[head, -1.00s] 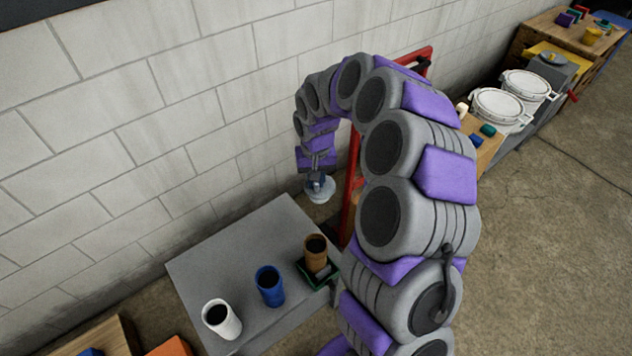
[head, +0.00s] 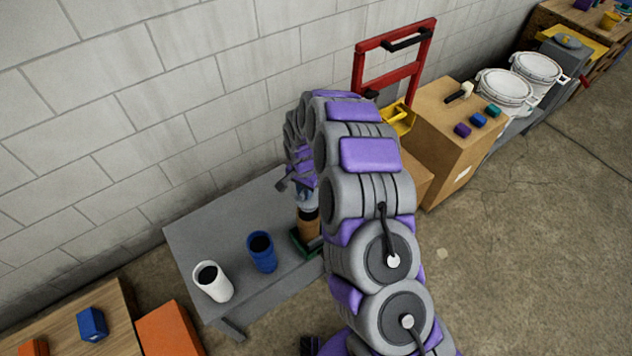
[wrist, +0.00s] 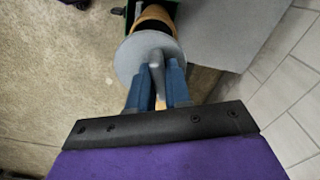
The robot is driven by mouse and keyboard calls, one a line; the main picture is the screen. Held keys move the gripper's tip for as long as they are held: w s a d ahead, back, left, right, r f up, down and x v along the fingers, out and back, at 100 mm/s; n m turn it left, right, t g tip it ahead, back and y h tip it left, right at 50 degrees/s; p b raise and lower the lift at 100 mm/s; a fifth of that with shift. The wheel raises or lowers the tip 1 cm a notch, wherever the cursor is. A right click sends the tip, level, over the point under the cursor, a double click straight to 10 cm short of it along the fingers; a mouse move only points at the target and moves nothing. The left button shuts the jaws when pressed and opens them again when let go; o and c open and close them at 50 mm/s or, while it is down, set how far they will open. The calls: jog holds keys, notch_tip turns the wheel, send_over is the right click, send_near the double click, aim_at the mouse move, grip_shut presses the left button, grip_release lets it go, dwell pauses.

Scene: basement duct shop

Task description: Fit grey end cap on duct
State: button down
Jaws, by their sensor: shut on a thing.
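The grey end cap (wrist: 130,57) is a round disc with a raised grip, and my gripper (wrist: 158,84) is shut on that grip in the wrist view. The brown duct (wrist: 155,18) shows just beyond the cap, its dark opening partly covered by it. In the head view the brown duct (head: 308,228) stands upright in a green holder (head: 312,247) on the grey table. My gripper (head: 306,199) is above its top there, largely hidden by my arm. In the wrist view the cap looks offset from the opening; I cannot tell whether they touch.
A blue tube (head: 262,252) and a white tube (head: 212,282) stand left on the grey table (head: 205,230). A block wall (head: 150,110) runs behind. A red hand truck (head: 388,60) and a cardboard box (head: 440,140) stand to the right.

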aim_at(305, 202)
jog(key=shift+a+f+b, duration=0.1)
jog(key=shift+f+b, duration=1.1)
jog(key=shift+f, duration=1.85)
jog(key=shift+s+p, duration=0.1)
jog(key=shift+p, duration=0.5)
jog(key=shift+f, duration=0.55)
jog(key=c, duration=1.4)
grip_release()
jog(key=shift+o, duration=0.2)
jog(key=shift+r, duration=0.1)
jog(key=shift+r+p, duration=1.8)
jog(key=shift+r, duration=3.6)
